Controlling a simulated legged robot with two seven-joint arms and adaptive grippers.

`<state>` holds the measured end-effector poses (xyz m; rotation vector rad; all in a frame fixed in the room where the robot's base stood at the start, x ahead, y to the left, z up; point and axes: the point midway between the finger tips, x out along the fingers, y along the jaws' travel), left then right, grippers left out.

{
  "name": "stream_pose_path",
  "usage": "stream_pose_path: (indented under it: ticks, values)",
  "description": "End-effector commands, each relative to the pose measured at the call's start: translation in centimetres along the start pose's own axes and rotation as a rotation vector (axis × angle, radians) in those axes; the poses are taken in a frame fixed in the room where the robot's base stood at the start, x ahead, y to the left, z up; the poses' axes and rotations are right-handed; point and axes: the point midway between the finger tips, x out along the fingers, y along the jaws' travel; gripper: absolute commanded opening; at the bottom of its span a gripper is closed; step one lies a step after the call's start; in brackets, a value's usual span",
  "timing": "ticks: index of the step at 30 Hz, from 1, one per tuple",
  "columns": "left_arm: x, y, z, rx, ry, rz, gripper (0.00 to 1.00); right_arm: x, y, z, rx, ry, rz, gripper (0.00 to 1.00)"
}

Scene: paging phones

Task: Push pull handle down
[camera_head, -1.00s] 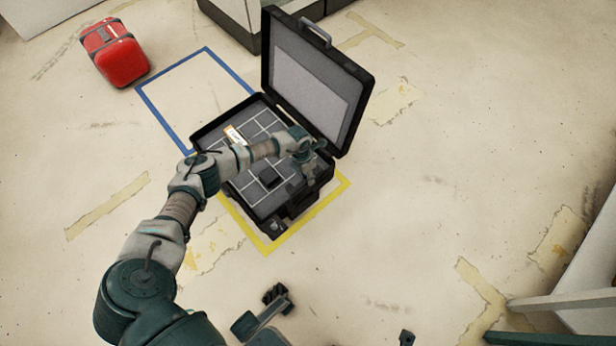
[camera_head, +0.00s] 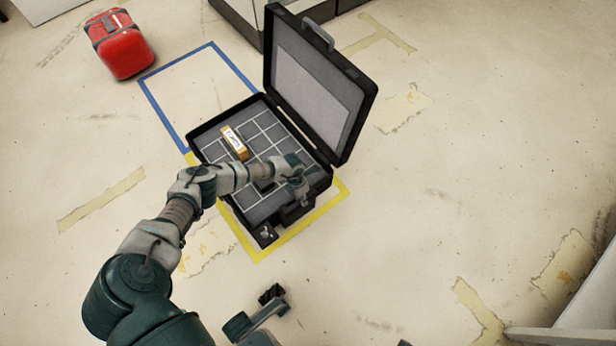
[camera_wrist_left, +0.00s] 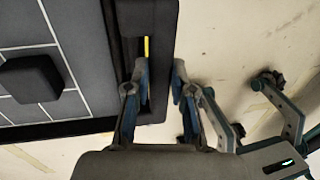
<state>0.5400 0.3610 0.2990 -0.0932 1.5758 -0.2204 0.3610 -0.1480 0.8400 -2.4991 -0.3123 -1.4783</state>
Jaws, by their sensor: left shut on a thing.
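The open black case (camera_head: 197,143) lies on the floor with its lid raised at the right. Its dark pull handle (camera_head: 295,213) is at the near right edge of the base. My left gripper (camera_head: 298,195) is over that edge, its arm crossing the case. In the left wrist view, the two fingers (camera_wrist_left: 157,88) are either side of the dark handle bar (camera_wrist_left: 155,20), with a yellow strip showing through a gap beside it. The gripper is shut on the handle; the exact contact is partly hidden by the fingers.
An orange and white box (camera_head: 234,142) and a small black block (camera_wrist_left: 32,78) sit on the case's gridded inside. Blue tape (camera_head: 165,112) and yellow tape (camera_head: 325,207) mark the floor. A red case (camera_head: 121,46) stands at the far left.

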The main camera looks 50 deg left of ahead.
Motion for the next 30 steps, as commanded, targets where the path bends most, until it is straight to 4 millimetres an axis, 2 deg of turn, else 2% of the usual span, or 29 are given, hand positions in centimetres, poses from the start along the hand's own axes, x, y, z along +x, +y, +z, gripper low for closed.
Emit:
stream_pose_path:
  ticks: [1, 4, 16, 17, 19, 30]
  values:
    - [1.4, 0.4, -0.4, -0.003, 0.009, 0.003, 0.0, 0.2, 0.1, 0.3, 0.0, 0.021, -0.005, 0.4]
    - [2.3, 0.6, -0.4, -0.002, 0.008, 0.002, 0.0, 0.6, 0.1, 0.2, -0.002, 0.041, -0.011, 0.4]
    - [2.8, 0.7, -0.2, 0.0, 0.005, 0.001, 0.0, 0.8, 0.1, 0.8, -0.002, 0.04, -0.014, 0.4]
    - [2.8, 0.7, -0.2, 0.0, 0.005, 0.002, 0.3, 0.8, 0.1, 0.8, -0.002, 0.04, -0.014, 0.4]
    - [2.8, 0.7, -0.2, -0.001, 0.005, 0.001, 0.48, 0.8, 0.1, 0.8, -0.002, 0.041, -0.014, 0.4]
    - [2.0, 0.6, 0.0, 0.0, -0.001, 0.002, 0.48, 0.7, 0.2, 0.5, -0.003, 0.04, -0.012, 0.4]
